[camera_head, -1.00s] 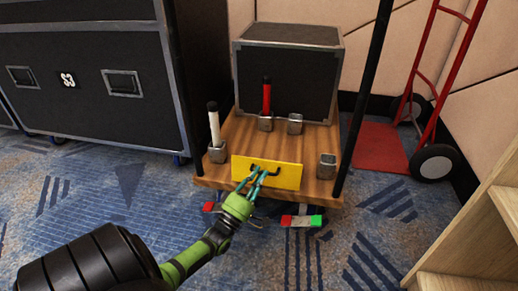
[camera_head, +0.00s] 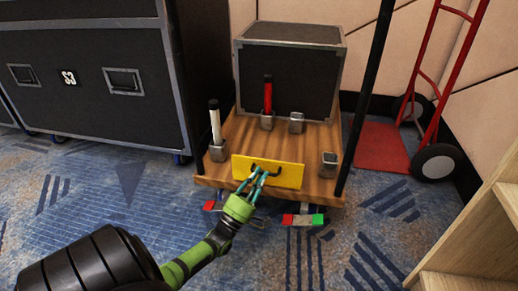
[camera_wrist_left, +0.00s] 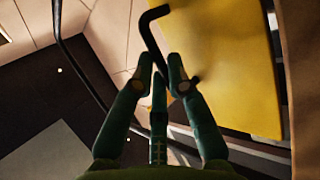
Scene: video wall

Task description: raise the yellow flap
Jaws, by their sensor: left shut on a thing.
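The yellow flap (camera_head: 288,176) is a flat panel at the front edge of a wooden cart deck, its broad face toward me. It carries a dark bent handle (camera_wrist_left: 150,25), which shows in the wrist view beside the yellow panel (camera_wrist_left: 235,60). My left gripper (camera_head: 261,173) reaches in from the lower left, and its teal fingers are shut on the handle at the flap's face. In the wrist view the fingertips (camera_wrist_left: 163,76) close around the handle bar and partly hide it. My right gripper is not in view.
The wooden deck (camera_head: 270,155) bears a black case (camera_head: 288,75), a red stick (camera_head: 268,92), a white stick (camera_head: 214,122) and metal sockets. A dark post rises at its right. A large black case (camera_head: 90,90) stands left, a red hand truck (camera_head: 425,80) right, pale shelving lower right.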

